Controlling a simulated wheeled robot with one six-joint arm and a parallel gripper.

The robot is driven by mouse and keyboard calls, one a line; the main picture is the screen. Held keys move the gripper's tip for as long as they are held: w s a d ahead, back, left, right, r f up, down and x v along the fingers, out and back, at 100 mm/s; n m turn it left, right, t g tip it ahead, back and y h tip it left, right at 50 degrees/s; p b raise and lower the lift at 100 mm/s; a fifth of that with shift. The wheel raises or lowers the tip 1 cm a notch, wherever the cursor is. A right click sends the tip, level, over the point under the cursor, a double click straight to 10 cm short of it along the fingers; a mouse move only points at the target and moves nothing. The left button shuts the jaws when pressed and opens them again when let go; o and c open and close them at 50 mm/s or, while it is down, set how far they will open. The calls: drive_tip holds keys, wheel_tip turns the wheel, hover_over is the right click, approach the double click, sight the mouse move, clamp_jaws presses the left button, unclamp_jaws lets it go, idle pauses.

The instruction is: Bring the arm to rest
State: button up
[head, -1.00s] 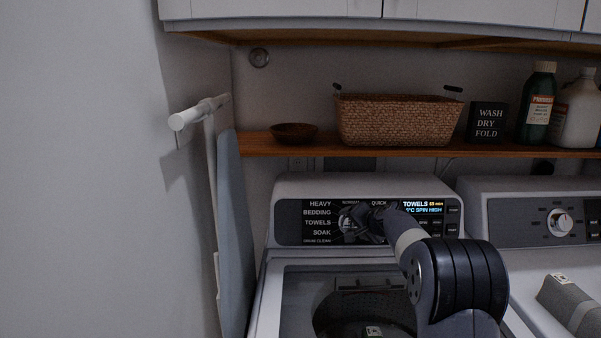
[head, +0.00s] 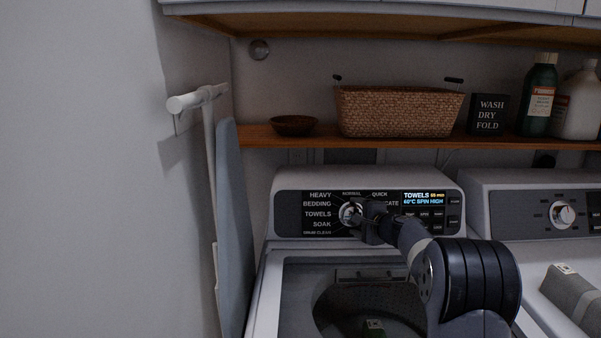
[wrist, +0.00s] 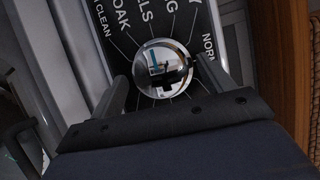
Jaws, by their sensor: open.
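My gripper (wrist: 160,85) is in front of the washer's control panel (head: 428,222). In the wrist view its two fingers stand apart on either side of the shiny round dial (wrist: 163,68). I cannot tell whether the fingertips touch the dial. In the head view the dial (head: 350,213) shows just left of my gripper (head: 362,216). The panel display reads TOWELS and SPIN HIGH. My arm reaches up from the lower right, over the open washer tub (head: 370,300).
A shelf (head: 260,136) above the washer holds a wicker basket (head: 398,112), a wooden bowl (head: 293,125), a sign (head: 487,115) and bottles (head: 540,95). A blue ironing board (head: 232,230) stands at the left wall. A dryer (head: 535,178) with a grey bundle (head: 582,293) is at the right.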

drive_tip(key=m, duration=0.2)
drive_tip(key=m+t, duration=0.1)
drive_tip(key=m, duration=0.1)
drive_tip(key=shift+f+t+p, duration=0.15)
drive_tip(key=shift+t+p, duration=0.15)
drive_tip(key=shift+p, duration=0.1)
drive_tip(key=shift+s+a+m+t+p, duration=0.15)
drive_tip(key=shift+m+t+p, duration=0.55)
drive_tip(key=shift+m+p, duration=0.9)
drive_tip(key=shift+f+m+t, duration=0.15)
drive_tip(key=shift+m+t, duration=0.15)
drive_tip(key=shift+m, duration=0.7)
